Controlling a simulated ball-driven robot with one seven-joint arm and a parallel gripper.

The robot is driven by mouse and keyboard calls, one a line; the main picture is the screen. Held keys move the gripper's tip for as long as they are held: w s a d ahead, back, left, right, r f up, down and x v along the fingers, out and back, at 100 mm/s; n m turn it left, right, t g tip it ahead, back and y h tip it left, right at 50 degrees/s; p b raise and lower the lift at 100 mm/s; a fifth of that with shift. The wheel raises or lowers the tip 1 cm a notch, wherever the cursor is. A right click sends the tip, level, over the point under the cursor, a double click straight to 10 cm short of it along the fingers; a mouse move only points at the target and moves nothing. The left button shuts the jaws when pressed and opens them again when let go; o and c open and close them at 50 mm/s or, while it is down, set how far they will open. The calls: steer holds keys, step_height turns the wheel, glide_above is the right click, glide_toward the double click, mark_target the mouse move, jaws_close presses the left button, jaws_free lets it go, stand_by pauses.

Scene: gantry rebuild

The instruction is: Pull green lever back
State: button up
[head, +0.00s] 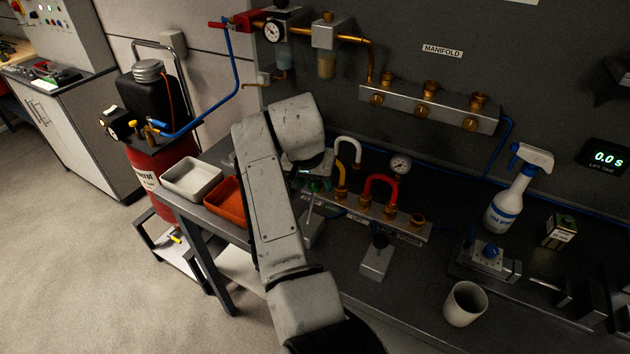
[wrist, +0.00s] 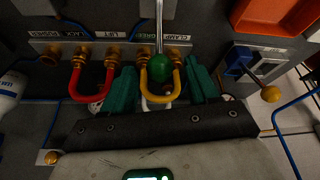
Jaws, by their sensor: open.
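The green lever has a round green knob (wrist: 160,66) on a thin metal rod, which runs up to the top edge of the wrist view. My gripper (wrist: 160,72) is open. Its two teal fingers stand on either side of the knob, with a visible gap on each side. I see no contact. In the head view the lever's thin rod (head: 309,207) rises from a grey base on the bench. My arm and wrist hide most of my gripper and the knob there.
A yellow hose loop (wrist: 177,100) and a red hose loop (wrist: 78,80) sit on a labelled manifold beside the lever. A spray bottle (head: 509,194) and a white cup (head: 464,304) stand to the right. An orange tray (head: 227,208) and a white tray (head: 191,180) lie left.

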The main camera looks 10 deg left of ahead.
mark_target(311, 203)
steer(key=shift+x, duration=1.4)
jaws_close()
